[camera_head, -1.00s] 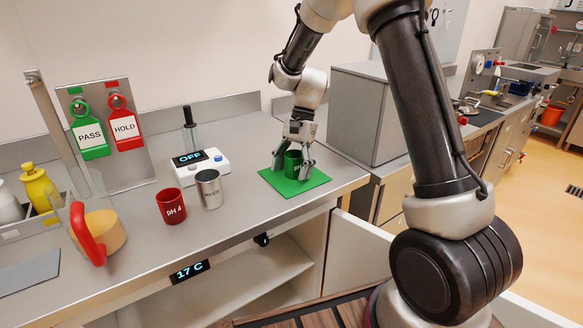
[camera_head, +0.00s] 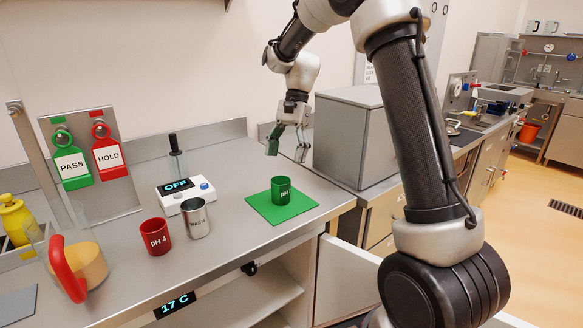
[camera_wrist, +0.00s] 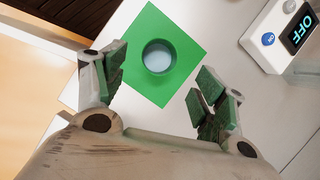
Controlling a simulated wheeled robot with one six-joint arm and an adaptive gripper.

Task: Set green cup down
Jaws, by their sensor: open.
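The green cup (camera_head: 281,190) stands upright on the green mat (camera_head: 258,208) on the counter. Part of its "pH" label shows. In the wrist view the cup (camera_wrist: 158,57) is seen from above, with pale liquid inside, and the green mat (camera_wrist: 180,40) lies under it. My gripper (camera_head: 287,152) is open and empty, above and behind the cup, clear of it. In the wrist view the spread fingers (camera_wrist: 163,98) with green pads are to either side below the cup and do not touch it.
A red "pH 4" cup (camera_head: 155,237) and a metal waste cup (camera_head: 195,218) stand to the left. Behind them is a white meter (camera_head: 187,196) reading OFF. A jug with a red handle (camera_head: 68,268) is at the far left. A grey box (camera_head: 345,140) stands right of my gripper.

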